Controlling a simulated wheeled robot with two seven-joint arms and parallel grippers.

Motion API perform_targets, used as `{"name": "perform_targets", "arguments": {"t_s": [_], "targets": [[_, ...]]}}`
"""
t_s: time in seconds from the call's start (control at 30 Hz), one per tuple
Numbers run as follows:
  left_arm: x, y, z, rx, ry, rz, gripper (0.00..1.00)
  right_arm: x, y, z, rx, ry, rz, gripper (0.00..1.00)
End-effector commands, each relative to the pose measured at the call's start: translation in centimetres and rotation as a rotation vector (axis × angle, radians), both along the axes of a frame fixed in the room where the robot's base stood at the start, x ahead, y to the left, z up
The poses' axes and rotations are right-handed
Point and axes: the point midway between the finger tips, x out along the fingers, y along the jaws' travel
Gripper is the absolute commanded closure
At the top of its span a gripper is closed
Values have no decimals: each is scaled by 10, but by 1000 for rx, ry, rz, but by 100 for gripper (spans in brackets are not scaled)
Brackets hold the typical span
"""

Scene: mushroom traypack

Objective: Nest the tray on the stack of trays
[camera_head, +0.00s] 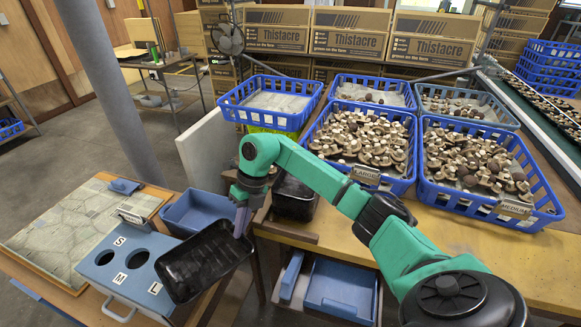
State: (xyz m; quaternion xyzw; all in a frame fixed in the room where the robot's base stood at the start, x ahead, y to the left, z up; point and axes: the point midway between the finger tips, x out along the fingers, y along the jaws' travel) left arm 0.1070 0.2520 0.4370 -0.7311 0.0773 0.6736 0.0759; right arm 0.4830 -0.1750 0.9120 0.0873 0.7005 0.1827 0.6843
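The tray is tilted and held in the air, overlapping the blue sizing board in the picture. More black tray shows behind my arm, at the left end of the wooden bench; I take this as the stack of trays (294,198). My forearm hides part of it, and I cannot tell how many trays it has. The held tray is apart from it, to its lower left. My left gripper is not in view.
Blue crates of mushrooms (370,140) fill the back of the bench (420,222). The blue sizing board (122,262) with holes and a blue bin (190,212) are at left. A pale upright panel (207,150) stands behind the stack. A grey post (110,85) rises at left.

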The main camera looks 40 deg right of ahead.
Motion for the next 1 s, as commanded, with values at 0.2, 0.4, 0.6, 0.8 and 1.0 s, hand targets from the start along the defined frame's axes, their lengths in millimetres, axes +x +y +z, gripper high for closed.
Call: {"name": "perform_targets", "arguments": {"t_s": [0.2,0.4,0.6,0.8,1.0], "targets": [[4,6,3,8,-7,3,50,17,-45,15,-2,-5,-729,100],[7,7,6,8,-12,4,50,32,-96,36,3,-8,-1456,100],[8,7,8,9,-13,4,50,40,-152,60,10,-2,-2213,100],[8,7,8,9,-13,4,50,38,-182,75,6,5,-2644,100],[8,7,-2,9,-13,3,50,37,-184,62,4,6,-2677,100]]}}
